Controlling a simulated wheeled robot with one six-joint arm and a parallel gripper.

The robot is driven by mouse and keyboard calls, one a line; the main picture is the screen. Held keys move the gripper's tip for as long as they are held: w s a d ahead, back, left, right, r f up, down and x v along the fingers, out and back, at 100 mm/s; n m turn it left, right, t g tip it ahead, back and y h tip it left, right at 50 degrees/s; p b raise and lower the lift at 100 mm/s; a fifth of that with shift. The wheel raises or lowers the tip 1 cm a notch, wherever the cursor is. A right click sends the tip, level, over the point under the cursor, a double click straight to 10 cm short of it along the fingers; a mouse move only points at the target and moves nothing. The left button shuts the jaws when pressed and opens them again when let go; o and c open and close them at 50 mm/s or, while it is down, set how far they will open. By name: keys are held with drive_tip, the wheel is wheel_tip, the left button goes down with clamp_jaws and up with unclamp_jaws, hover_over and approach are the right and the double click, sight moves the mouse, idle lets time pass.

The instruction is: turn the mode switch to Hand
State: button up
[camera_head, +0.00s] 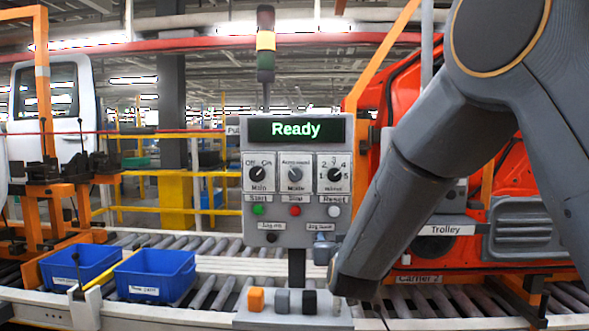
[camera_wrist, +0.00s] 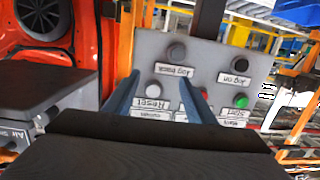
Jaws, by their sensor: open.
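The grey control panel (camera_head: 280,224) stands upright at the middle of the head view, its display lit with "Ready". The mode switch (camera_head: 295,174) is the grey middle knob of the three, under a small label that seems to read "Automatic". Its pointer is too small to read surely. My gripper (camera_head: 322,246) is low at the panel's right side, by the jog back label, below and right of the mode switch. In the wrist view my gripper (camera_wrist: 160,84) shows two blue fingers apart with nothing held. The mode switch is hidden there behind the gripper body.
The main switch (camera_head: 259,174) and numbered switch (camera_head: 334,175) flank the mode switch. Start (camera_head: 259,209), stop (camera_head: 295,210) and reset (camera_head: 334,211) buttons sit below. The jog back button (camera_wrist: 176,52) is near my fingers. Blue bins (camera_head: 155,272) stand left; an orange-red car body is right.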

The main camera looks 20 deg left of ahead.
sight(295, 177)
drive_tip(key=s+a+r+t+p, duration=0.1)
drive_tip(key=s+a+r+t, duration=0.15)
drive_tip(key=a+r, duration=0.3)
drive_tip(key=s+a+r+t+p, duration=0.1)
drive_tip(key=a+r+t, duration=0.2)
drive_tip(key=a+r, duration=0.25)
drive_tip(key=shift+m+t, duration=0.25)
drive_tip(key=shift+m, duration=0.15)
drive_tip(key=p+x, duration=0.1)
drive_tip(key=x, duration=0.3)
drive_tip(key=r+p+x, duration=0.1)
drive_tip(key=p+x, duration=0.1)
drive_tip(key=x, duration=0.2)
drive_tip(key=shift+s+d+p, duration=0.1)
drive_tip(key=shift+s+p, duration=0.15)
drive_tip(key=shift+p, duration=0.05)
drive_tip(key=c, duration=1)
